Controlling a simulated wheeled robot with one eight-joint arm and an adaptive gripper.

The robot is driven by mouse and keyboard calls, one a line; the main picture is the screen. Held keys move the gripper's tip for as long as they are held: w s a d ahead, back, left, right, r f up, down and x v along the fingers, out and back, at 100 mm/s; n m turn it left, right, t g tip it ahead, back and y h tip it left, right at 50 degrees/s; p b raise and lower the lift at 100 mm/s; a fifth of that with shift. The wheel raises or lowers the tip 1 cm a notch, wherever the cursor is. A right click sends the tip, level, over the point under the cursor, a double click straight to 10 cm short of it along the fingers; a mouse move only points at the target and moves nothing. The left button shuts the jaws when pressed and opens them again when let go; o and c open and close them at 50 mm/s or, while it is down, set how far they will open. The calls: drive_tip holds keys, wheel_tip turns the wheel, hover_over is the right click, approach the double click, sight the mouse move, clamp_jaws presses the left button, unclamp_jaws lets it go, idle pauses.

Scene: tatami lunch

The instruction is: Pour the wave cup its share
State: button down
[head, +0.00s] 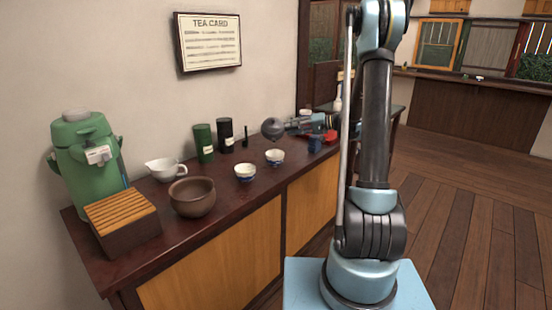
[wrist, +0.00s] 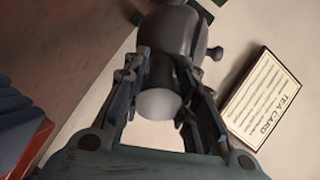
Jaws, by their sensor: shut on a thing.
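My gripper (head: 296,124) is shut on the side handle of a dark grey teapot (head: 273,128). In the wrist view my gripper (wrist: 165,72) has its fingers on both sides of the pale-ended handle (wrist: 157,104), with the pot body (wrist: 178,30) beyond. I see no stream of tea, and the cups' contents cannot be made out.
On the dark counter (head: 222,220) stand a green air pot (head: 85,150), a slatted wooden box (head: 122,222), a brown bowl (head: 192,197), a white spouted bowl (head: 165,170), and green (head: 203,143) and black (head: 225,135) canisters. A tea card (head: 208,42) hangs behind.

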drive_tip(key=shift+s+r+p, duration=0.2)
drive_tip(key=shift+s+p, duration=0.1)
drive_tip(key=shift+s, duration=0.25)
drive_tip(key=shift+s+d+r+n+p, duration=0.1)
drive_tip(key=shift+s+r+n+p, duration=0.2)
drive_tip(key=shift+n, duration=0.2)
drive_tip(key=shift+s+r+n+t+y+p, duration=0.3)
drive_tip(key=shift+n+p, duration=0.1)
drive_tip(key=shift+p, duration=0.15)
idle(1.1)
drive_tip(key=shift+w+r+n+p, duration=0.2)
drive_tip(key=shift+w+n+p, duration=0.1)
drive_tip(key=shift+w+p, duration=0.1)
idle(0.6)
drive_tip(key=shift+w+a+f+m+g+h+b, duration=0.3)
drive_tip(key=shift+w+f+m+g+b, duration=0.4)
drive_tip(key=shift+w+m, duration=0.55)
drive_tip(key=shift+w+a+f+m+g+h+b, duration=0.15)
drive_tip(key=shift+w+f+m+g+h+b, duration=0.2)
drive_tip(key=shift+w+f+m+b, duration=0.75)
drive_tip(key=shift+w+a+f+m+g+h+b, duration=0.2)
drive_tip(key=shift+w+f+m+g+h+b, duration=0.3)
drive_tip(key=shift+w+m, duration=0.8)
drive_tip(key=shift+w+n, duration=0.2)
drive_tip(key=shift+n, duration=0.05)
